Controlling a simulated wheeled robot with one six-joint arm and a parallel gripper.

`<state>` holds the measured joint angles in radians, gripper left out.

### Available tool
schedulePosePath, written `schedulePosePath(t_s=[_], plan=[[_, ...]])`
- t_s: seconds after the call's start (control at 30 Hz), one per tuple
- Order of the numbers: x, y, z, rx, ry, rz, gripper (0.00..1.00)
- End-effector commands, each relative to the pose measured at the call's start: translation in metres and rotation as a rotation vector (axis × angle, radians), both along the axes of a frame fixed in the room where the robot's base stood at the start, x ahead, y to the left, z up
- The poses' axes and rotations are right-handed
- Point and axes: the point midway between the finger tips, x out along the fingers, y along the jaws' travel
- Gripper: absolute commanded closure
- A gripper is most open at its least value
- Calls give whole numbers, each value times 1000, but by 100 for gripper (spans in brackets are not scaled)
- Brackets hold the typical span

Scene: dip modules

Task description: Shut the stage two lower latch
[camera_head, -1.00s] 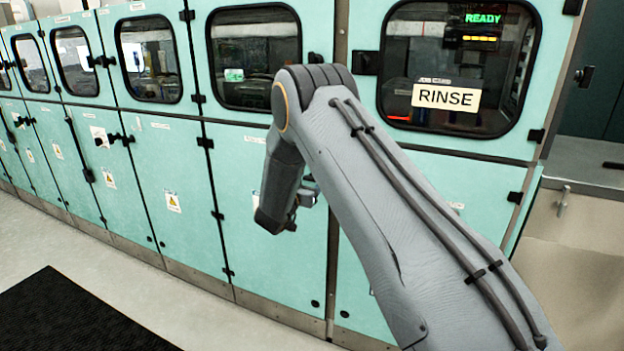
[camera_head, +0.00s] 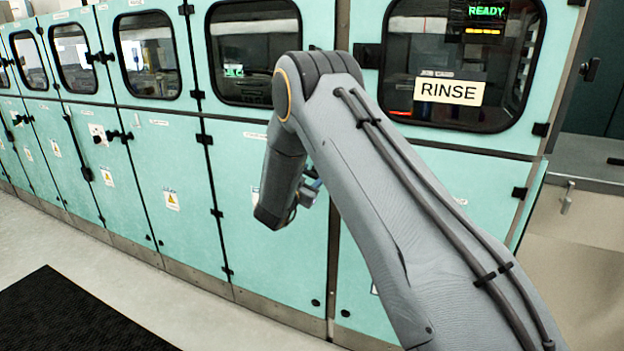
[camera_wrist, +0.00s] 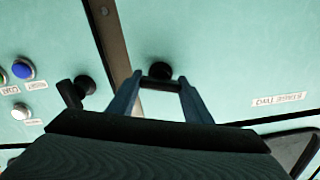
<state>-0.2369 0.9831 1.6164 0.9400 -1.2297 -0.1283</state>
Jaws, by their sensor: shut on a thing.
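In the wrist view my gripper (camera_wrist: 160,95) has its two blue-grey fingers closed on the black handle of a latch (camera_wrist: 158,72). The handle lies crosswise between the fingertips, and its round knob sits on the pale teal door just beyond. A label that appears to read STAGE TWO upside down (camera_wrist: 278,100) is on the same door to the right. In the head view my arm covers most of the gripper and the latch.
Across a dark seam (camera_wrist: 108,40), another black knob with a lever (camera_wrist: 84,86) sits close to the left finger. A blue button (camera_wrist: 23,69) is farther left. The head view shows a teal cabinet row, a RINSE sign (camera_head: 448,91), and clear floor before a black mat (camera_head: 75,315).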

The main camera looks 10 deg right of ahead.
Motion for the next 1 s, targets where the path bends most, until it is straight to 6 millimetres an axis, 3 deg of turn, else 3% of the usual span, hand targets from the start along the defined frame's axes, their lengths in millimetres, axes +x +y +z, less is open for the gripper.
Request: schedulePosePath(t_s=[1.0], plan=[[-2,-4,-6,774,-565,-5,77]])
